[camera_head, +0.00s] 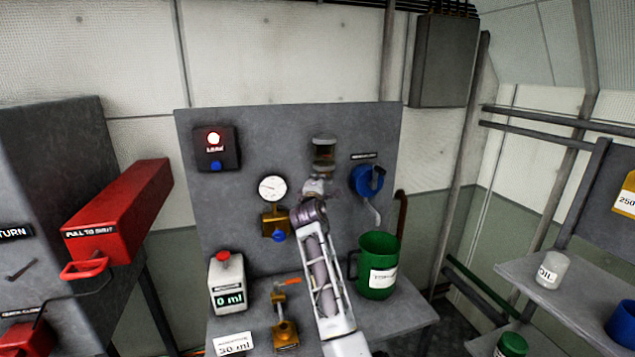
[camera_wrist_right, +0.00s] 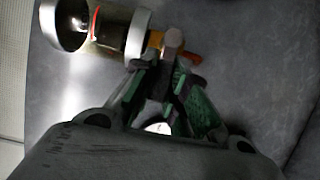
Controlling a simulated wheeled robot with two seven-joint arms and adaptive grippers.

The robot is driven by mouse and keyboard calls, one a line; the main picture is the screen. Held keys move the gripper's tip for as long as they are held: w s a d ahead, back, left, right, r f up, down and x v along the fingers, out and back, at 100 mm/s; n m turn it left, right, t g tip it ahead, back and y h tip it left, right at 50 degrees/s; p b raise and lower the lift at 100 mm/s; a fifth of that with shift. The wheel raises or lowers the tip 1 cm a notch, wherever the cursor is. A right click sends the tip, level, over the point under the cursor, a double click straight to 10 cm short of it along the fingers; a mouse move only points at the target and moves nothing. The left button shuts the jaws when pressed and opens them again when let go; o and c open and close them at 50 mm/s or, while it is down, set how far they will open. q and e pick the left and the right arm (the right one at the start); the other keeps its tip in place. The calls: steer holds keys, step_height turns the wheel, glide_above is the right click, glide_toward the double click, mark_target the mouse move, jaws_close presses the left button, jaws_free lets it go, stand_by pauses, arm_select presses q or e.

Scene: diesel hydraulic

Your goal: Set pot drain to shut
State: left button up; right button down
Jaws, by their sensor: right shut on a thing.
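The pot (camera_head: 323,155), a small clear bowl with metal ends, is mounted on the grey panel. In the right wrist view the pot (camera_wrist_right: 112,27) lies sideways at the upper left, with a brass-coloured drain fitting (camera_wrist_right: 172,40) at its end. My right gripper (camera_head: 318,188) is just below the pot, and my arm comes up from the bottom in front of the bench. In the right wrist view the fingers of my right gripper (camera_wrist_right: 162,70) are shut on the pot drain. The fingers partly hide the drain, and its setting cannot be read. My left gripper is out of view.
A pressure gauge (camera_head: 272,188) is left of my arm, and a blue valve (camera_head: 366,179) is right. On the bench (camera_head: 398,318) stand a white can (camera_head: 226,283), a brass fitting (camera_head: 285,331) and a green jug (camera_head: 378,266). A red box (camera_head: 118,212) juts out at left.

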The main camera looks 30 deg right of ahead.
stand_by(0.4)
steer(key=c, duration=1.4)
jaws_free()
steer(key=shift+v, duration=6)
